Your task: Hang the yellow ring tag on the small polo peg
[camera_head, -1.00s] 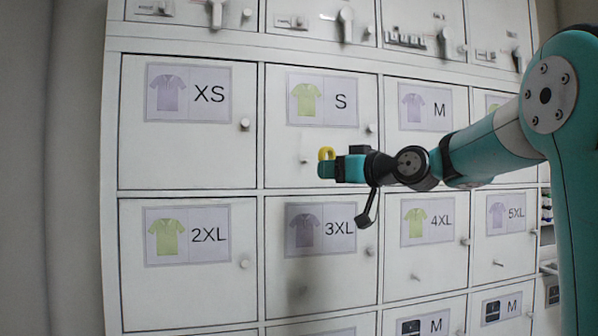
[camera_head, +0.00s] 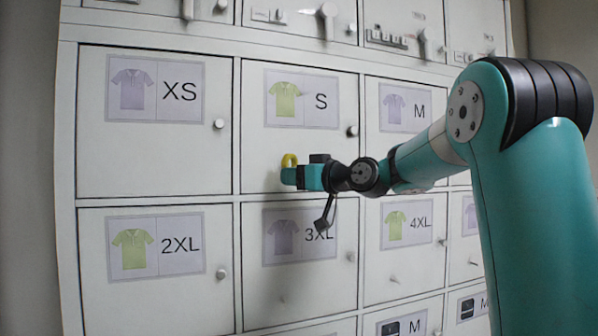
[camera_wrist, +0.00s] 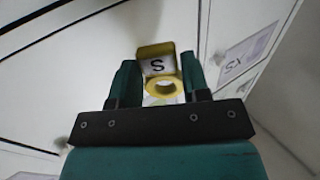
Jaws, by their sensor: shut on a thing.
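My gripper (camera_head: 288,176) is shut on the yellow ring tag (camera_head: 289,160), in front of the lower part of the small polo door (camera_head: 262,148), marked S with a green shirt. In the wrist view the tag shows between the teal fingers of my gripper (camera_wrist: 156,85): a yellow ring (camera_wrist: 163,88) and a yellow-edged plate with a black S (camera_wrist: 157,65). The small polo peg cannot be made out now; the tag and gripper cover that area. I cannot tell whether the ring touches or surrounds the peg.
The S door's round knob (camera_head: 352,131) stands out right of and above my gripper. The XS door (camera_head: 150,160) is to the left, 3XL (camera_head: 262,275) below, M (camera_head: 380,150) to the right behind my arm. Lever handles (camera_head: 327,20) line the top row.

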